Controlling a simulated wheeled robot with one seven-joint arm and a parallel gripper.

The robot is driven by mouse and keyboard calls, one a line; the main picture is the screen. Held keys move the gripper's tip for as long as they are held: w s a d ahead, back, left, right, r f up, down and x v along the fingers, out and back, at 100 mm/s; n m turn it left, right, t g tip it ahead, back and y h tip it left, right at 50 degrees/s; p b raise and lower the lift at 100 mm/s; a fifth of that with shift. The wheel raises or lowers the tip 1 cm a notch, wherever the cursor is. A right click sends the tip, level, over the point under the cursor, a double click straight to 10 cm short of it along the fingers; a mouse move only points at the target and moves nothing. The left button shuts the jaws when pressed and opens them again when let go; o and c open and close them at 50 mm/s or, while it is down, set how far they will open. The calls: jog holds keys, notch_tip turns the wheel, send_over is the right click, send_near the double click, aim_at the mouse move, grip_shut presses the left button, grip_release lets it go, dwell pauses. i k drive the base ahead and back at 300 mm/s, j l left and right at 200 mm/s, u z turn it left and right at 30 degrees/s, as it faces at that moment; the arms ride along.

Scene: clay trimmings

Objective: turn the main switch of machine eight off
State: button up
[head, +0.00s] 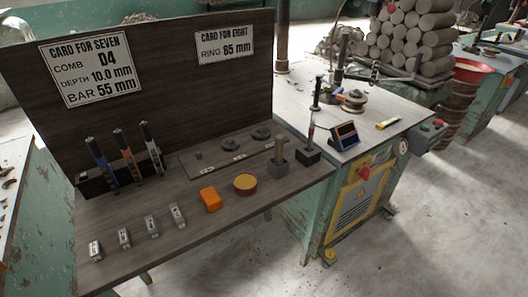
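A red rotary switch (363,173) sits on a yellow panel on the front of a worn teal machine cabinet (318,218) right of centre. The knob's exact setting is too small to tell. A small round white plate or dial (403,147) is at the cabinet's upper right; its marking cannot be read. A grey button box (431,131) with a red and a green button is at the machine's right corner. No machine number is readable. The card for eight (224,45) on the dark board reads "RING 65 mm". My gripper is not in view.
A dark wooden bench (165,254) with tools, metal blocks, an orange block (210,199) and a round tin (245,183) fills the left and adjoins the machine. A small display (345,135) stands on the machine top. Concrete floor (440,230) is open in front and right.

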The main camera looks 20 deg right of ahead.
aim_at(365, 173)
jog(key=i+l+z, duration=0.1)
jog(key=z, duration=0.3)
jog(key=i+l+z, duration=0.15)
jog(key=z, duration=0.25)
jog(key=i+z, duration=0.2)
jog(key=z, duration=0.25)
